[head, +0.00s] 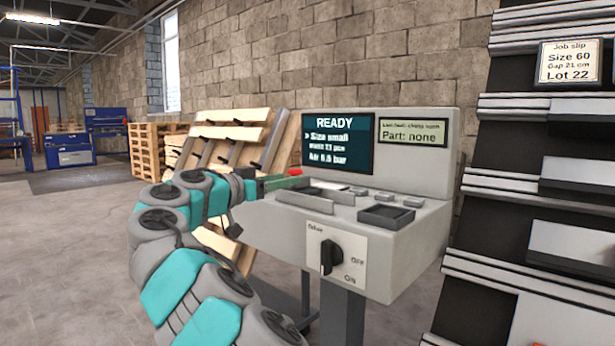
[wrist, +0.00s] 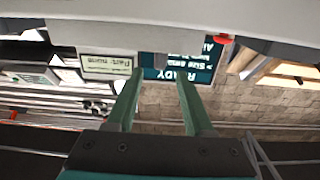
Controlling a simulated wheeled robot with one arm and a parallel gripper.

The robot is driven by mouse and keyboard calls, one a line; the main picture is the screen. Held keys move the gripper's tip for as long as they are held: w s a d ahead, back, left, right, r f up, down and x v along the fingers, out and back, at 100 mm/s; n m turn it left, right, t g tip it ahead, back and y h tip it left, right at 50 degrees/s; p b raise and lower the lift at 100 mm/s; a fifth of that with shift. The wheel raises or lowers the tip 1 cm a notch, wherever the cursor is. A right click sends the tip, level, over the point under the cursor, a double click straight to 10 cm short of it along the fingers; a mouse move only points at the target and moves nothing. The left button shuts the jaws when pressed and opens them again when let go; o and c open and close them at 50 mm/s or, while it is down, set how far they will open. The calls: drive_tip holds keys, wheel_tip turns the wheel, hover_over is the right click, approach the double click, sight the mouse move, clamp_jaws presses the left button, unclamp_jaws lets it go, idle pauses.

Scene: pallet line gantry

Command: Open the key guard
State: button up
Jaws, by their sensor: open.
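The grey control console (head: 370,260) has a sloped top with a dark recess at its left. A raised grey plate (head: 305,201) stands along that recess's front edge; it looks like the key guard, but I cannot be sure which way it is hinged. My gripper (head: 288,183) is at the console's left end, its green fingers pointing right over the recess, close to the plate. Whether they touch it is unclear. In the wrist view my gripper (wrist: 160,82) is open, with nothing between the fingers. That view is upside down and shows the screen (wrist: 180,72) beyond.
A red button (head: 294,172) sits just behind the fingers. Several small grey keys (head: 385,197) and a dark square tray (head: 384,216) lie to the right. A rotary switch (head: 331,256) is on the console front. A dark rack (head: 520,210) stands right; pallets (head: 222,132) stand behind left.

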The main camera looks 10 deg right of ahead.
sight(301, 176)
drive_tip(key=x, duration=0.6)
drive_tip(key=shift+w+d, duration=0.15)
drive_tip(key=shift+d, duration=0.1)
drive_tip(key=shift+c, duration=0.3)
clamp_jaws()
idle(0.8)
